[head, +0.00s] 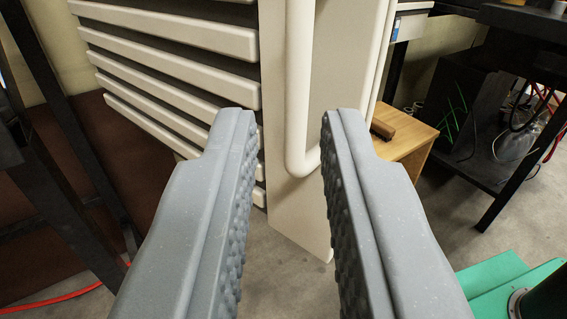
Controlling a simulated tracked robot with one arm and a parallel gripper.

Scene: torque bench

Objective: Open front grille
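The front grille (185,42) is a cream panel with wide horizontal slats, at the upper left and middle. A smooth flat side strip (284,205) runs down its right part and carries a long vertical bar handle (300,85). The handle's lower end bends to the right near the picture's middle. My gripper (289,118) is open, with its two grey fingers apart. In the picture, the handle's lower part shows between the fingers. Neither finger visibly closes on it, and I cannot tell the depth between them. Part of the lower slats is hidden behind the left finger.
A wooden cabinet (408,140) with a brown block (383,129) stands behind the right finger. Dark metal frames stand at the left (65,120) and right (525,165). A green object (490,278) is at the lower right. Grey floor (445,215) lies open between.

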